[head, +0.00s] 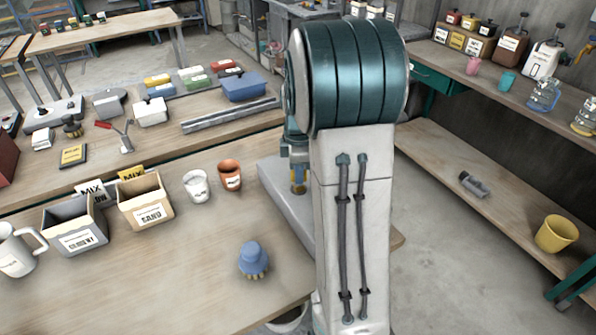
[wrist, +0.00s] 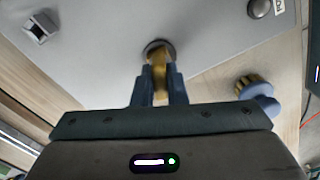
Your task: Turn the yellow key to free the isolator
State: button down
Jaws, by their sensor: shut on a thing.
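A yellow key (wrist: 159,76) stands in a dark round socket (wrist: 153,45) on a grey panel (wrist: 100,50) in the wrist view. My gripper (wrist: 159,88) is shut on the key, one blue finger on each side. The key's turn angle is hard to tell. In the head view my gripper (head: 297,160) is over the grey box (head: 277,190), partly hidden by my arm, with a bit of the yellow key (head: 298,187) below it. A grey block-shaped fitting (wrist: 40,27) and a dark round knob (wrist: 258,8) sit on the panel; I cannot tell which is the isolator.
A blue-topped brush (head: 253,260) stands on the near table, close to the box. A terracotta cup (head: 230,175), a white cup (head: 197,186) and the sand bin (head: 146,203) stand to the left.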

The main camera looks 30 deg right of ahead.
jog(key=m, duration=0.5)
jog(key=c, duration=1.4)
grip_release()
jog(key=shift+o, duration=0.2)
notch_tip(320, 180, up, 14)
jog(key=s+a+f+m+t, duration=0.1)
jog(key=s+a+m, duration=0.3)
jog(key=s+a, duration=0.5)
jog(key=shift+s+f+t+b, duration=0.2)
jog(key=shift+s+t+b, duration=0.15)
jog(key=shift+s, duration=0.15)
jog(key=shift+o, duration=0.2)
jog(key=s+a+f+m+t, duration=0.1)
jog(key=s+a+f+m, duration=0.2)
jog(key=s, duration=0.6)
jog(key=shift+a+f+m, duration=0.3)
jog(key=shift+a+f, duration=0.6)
jog(key=shift+a, duration=0.1)
jog(key=o, duration=0.5)
jog(key=shift+s+f, duration=0.1)
jog(key=shift+f, duration=0.1)
